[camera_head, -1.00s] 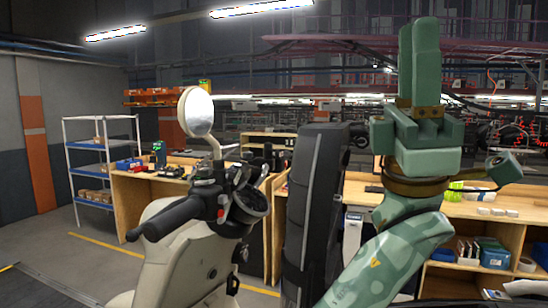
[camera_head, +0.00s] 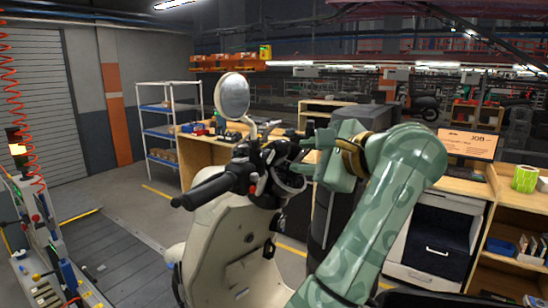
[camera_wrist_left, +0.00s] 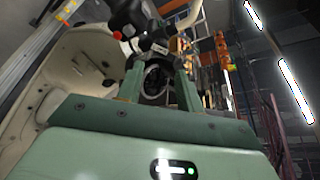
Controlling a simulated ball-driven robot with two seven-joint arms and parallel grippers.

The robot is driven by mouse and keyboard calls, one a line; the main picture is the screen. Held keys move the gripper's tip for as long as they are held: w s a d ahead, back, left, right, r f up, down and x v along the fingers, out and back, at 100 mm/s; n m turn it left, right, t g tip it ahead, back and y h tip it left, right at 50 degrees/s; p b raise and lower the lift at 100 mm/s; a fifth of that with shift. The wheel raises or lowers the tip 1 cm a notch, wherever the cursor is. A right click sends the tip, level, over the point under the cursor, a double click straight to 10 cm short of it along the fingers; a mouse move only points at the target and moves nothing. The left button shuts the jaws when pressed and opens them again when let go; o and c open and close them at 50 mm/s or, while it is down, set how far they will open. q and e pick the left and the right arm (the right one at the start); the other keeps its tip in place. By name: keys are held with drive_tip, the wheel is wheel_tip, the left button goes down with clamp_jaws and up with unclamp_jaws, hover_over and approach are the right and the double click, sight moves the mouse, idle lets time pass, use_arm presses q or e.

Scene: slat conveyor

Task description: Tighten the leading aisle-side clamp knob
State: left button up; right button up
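A cream scooter (camera_head: 228,250) stands upright in front of me, with black handlebars (camera_head: 225,183) and a round mirror (camera_head: 233,96). My left gripper (camera_head: 306,163) is at the right side of the handlebars, fingers pointing left towards them. In the left wrist view its two fingers (camera_wrist_left: 160,82) are apart, with a dark round part of the scooter showing beyond the gap. Nothing is held, and I cannot tell whether the fingers touch the scooter. The scooter's lower part is out of frame. My right gripper is not in view.
A grey slatted track (camera_head: 120,258) runs along the floor left of the scooter. A control stand (camera_head: 45,240) with buttons is at the far left. The floor between shelf and scooter is open.

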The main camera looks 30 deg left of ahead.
sight(270, 156)
use_arm(q)
drive_tip(key=p+x, duration=0.2)
drive_tip(key=x, duration=0.7)
drive_tip(key=shift+a+r, duration=0.15)
drive_tip(key=shift+a, duration=0.1)
drive_tip(key=shift+w+a+f, duration=0.3)
drive_tip(key=shift+w+a, duration=0.05)
drive_tip(key=shift+a, duration=0.05)
drive_tip(key=c, duration=0.7)
